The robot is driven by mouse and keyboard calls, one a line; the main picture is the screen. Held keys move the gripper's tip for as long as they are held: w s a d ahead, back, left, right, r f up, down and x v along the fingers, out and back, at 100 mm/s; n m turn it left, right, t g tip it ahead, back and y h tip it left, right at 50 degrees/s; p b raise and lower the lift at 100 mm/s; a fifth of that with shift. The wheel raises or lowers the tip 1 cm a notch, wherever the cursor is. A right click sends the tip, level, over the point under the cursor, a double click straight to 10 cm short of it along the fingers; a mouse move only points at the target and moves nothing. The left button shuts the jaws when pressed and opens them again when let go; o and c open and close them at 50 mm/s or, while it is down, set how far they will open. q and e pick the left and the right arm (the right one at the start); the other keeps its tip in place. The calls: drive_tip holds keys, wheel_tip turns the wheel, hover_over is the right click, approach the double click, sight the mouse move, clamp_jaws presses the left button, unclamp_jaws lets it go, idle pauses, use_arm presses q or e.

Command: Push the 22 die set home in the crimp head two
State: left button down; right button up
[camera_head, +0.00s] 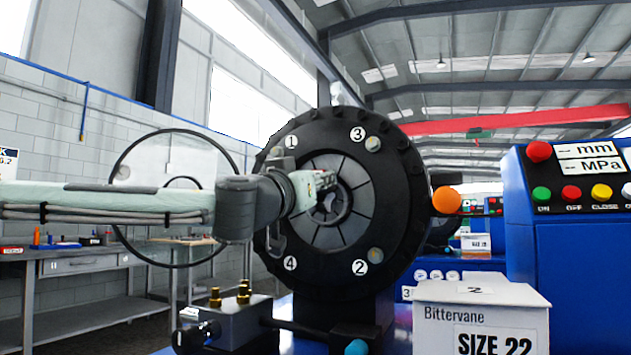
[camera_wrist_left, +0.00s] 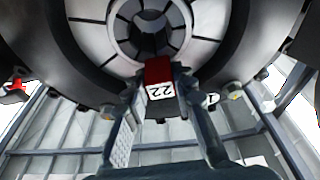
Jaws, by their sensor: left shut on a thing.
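The crimp head (camera_head: 395,225) is a large black disc with grey segments around a central bore, and marks 1, 3, 2 and 4 on its face. My left gripper (camera_head: 316,186) reaches in from the left in front of its bore. In the left wrist view my left gripper (camera_wrist_left: 160,84) is shut on the 22 die set (camera_wrist_left: 158,69), a red block with a white label reading 22. The die set's far end is at the lower edge of the bore in that view; how deep it sits I cannot tell. My right gripper is not in view.
A white Bittervane SIZE 22 box (camera_head: 437,318) stands in front at the right. Behind it is a blue control panel (camera_head: 570,240) with coloured buttons. An orange knob (camera_head: 447,200) juts out beside the head. A block with brass fittings (camera_head: 228,318) sits below my arm.

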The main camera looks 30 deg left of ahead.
use_arm(q)
drive_tip(key=shift+w+r+b, duration=0.35)
drive_tip(key=shift+w+r, duration=0.05)
drive_tip(key=shift+w, duration=0.25)
drive_tip(key=c, duration=1.4)
unclamp_jaws()
drive_tip(key=shift+s, duration=0.1)
drive_tip(key=shift+o, duration=1.1)
drive_tip(key=shift+f, duration=0.6)
drive_tip(key=v, duration=1.1)
drive_tip(key=shift+s+r, duration=0.25)
drive_tip(key=shift+s, duration=0.15)
drive_tip(key=shift+d, duration=0.1)
